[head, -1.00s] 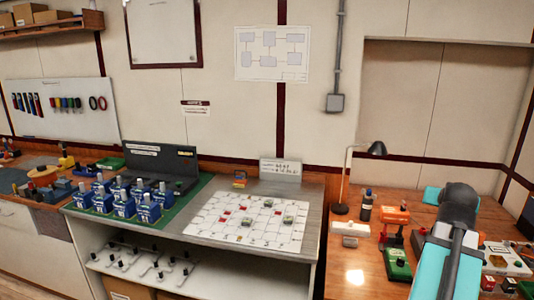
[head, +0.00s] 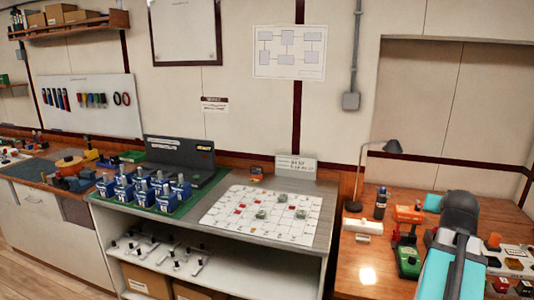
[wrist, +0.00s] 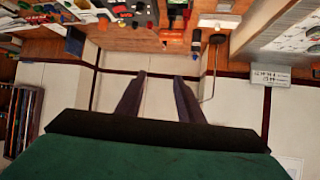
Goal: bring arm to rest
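My arm (head: 452,255), with cyan and dark grey links, is raised at the right of the head view, in front of the wooden desk. My gripper is not clearly visible in that view. In the wrist view, the two dark fingers of my gripper (wrist: 158,82) stand well apart. Only the pale wall panels show between them, and nothing is held. The wrist view looks upside down, with the desk things along its top.
The wooden desk (head: 358,285) at right carries a black lamp (head: 391,147), a green-and-orange device (head: 409,260) and other small items. Left of it, a grey counter holds blue breaker blocks (head: 168,202) and a white grid board (head: 240,222).

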